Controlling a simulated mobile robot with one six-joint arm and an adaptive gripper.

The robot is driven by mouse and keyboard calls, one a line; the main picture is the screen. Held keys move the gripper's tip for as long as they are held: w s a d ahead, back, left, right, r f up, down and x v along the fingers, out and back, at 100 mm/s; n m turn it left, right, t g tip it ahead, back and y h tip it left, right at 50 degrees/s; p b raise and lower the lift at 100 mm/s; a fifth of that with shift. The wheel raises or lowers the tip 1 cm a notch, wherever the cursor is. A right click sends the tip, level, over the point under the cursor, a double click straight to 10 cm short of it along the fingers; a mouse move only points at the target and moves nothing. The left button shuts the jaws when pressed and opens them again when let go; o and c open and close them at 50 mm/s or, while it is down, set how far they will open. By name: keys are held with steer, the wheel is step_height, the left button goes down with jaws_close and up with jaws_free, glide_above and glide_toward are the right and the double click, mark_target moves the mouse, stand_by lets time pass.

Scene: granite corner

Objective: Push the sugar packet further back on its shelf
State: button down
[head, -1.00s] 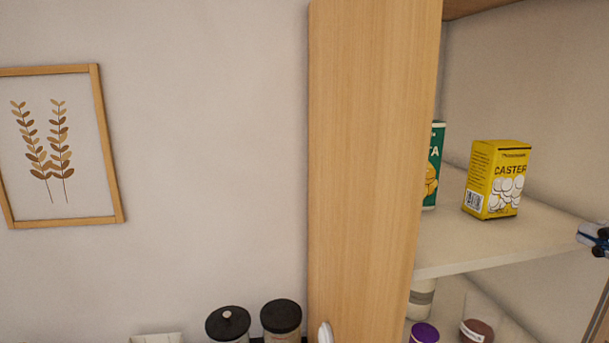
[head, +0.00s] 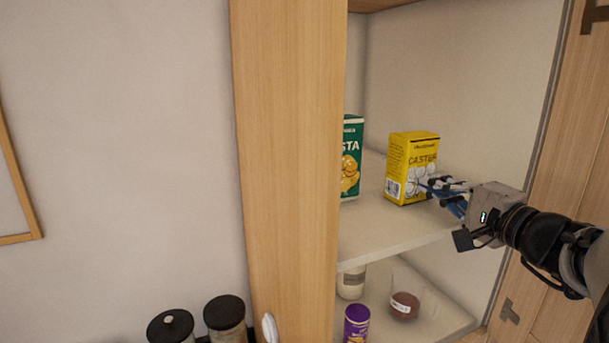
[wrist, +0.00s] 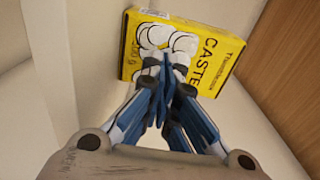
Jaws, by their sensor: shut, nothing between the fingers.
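The sugar packet (head: 408,165) is a yellow box marked "CASTER", standing upright on the upper shelf (head: 385,228) of the open cupboard. My gripper (head: 428,186) is shut and empty, reaching in from the right with its fingertips at the packet's lower front face. In the wrist view the shut fingertips (wrist: 167,68) overlap the printed front of the packet (wrist: 205,48). They look very close to it; I cannot tell whether they touch. The fingers hide part of the packet's lower front.
A green pasta box (head: 350,160) stands left of the packet, partly behind the cupboard's wooden side (head: 290,160). The open door (head: 570,150) is on the right. Below are a purple-lidded container (head: 356,325) and a glass jar (head: 405,303). Black-lidded jars (head: 225,315) stand outside at lower left.

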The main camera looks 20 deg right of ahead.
mark_target(414, 177)
steer(key=w+b, duration=0.1)
steer(key=w, duration=0.1)
steer(key=w+b, duration=0.3)
steer(key=w, duration=0.1)
steer(key=shift+w+a+f, duration=0.15)
steer(key=shift+a+f, duration=0.05)
steer(key=shift+f, duration=0.05)
steer(key=shift+w+r, duration=0.15)
steer(key=shift+w, duration=0.25)
steer(key=shift+r, duration=0.1)
steer(key=shift+s, duration=0.15)
steer(key=shift+b, duration=0.4)
